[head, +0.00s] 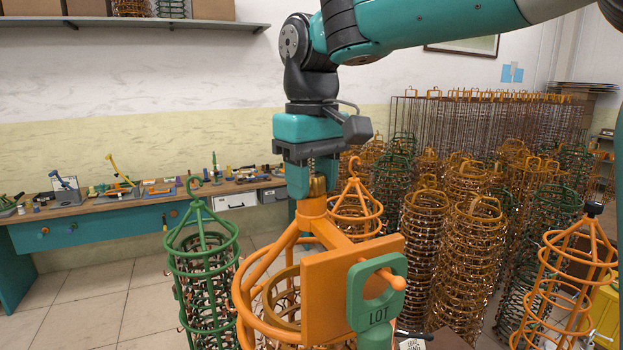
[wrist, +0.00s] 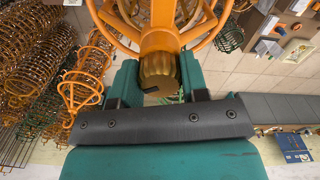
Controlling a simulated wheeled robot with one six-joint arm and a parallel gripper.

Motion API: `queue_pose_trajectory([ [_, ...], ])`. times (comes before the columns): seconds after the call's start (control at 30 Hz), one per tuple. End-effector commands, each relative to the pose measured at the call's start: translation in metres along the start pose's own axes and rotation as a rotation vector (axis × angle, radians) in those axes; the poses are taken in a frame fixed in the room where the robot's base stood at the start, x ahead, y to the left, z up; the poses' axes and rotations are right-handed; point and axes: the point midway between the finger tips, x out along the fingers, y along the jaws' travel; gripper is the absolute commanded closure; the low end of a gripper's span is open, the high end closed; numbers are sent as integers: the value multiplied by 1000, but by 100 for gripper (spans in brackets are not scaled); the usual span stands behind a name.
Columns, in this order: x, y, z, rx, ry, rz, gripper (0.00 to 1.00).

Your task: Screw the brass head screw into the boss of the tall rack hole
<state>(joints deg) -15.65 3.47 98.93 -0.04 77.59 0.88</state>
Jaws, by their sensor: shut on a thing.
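The brass head screw (head: 317,186) is between the fingers of my gripper (head: 312,180), which is shut on it. In the wrist view the ribbed brass head (wrist: 157,70) shows between both fingers of my gripper (wrist: 158,84). An orange rack (head: 262,283) stands directly below. Its top boss (head: 313,207) lines up with the screw, and the screw head appears to meet it; the boss also shows in the wrist view (wrist: 159,40). The screw's thread and the hole are hidden, so I cannot tell how deep it sits.
An orange plate (head: 324,290) with a green LOT tag (head: 378,300) on its peg projects forward from the rack. A green rack (head: 205,262) stands left, a black-topped orange rack (head: 575,270) right. Several racks crowd behind. A workbench (head: 130,203) runs along the wall.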

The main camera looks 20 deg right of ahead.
Motion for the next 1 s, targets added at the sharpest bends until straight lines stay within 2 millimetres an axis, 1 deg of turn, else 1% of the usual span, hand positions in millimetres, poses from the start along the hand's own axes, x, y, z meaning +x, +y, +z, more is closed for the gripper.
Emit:
queue_pose_trajectory([
  [0.07,0,0,0,-1,1,0,72],
  [0.1,0,0,0,-1,1,0,57],
  [0.13,0,0,0,-1,1,0,50],
  [0.17,0,0,0,-2,1,0,45],
  [0.4,0,0,0,-9,0,0,45],
  [0.6,0,0,0,-148,0,0,45],
  [0.83,0,0,0,-164,0,0,45],
  [1.0,0,0,0,-292,0,0,45],
])
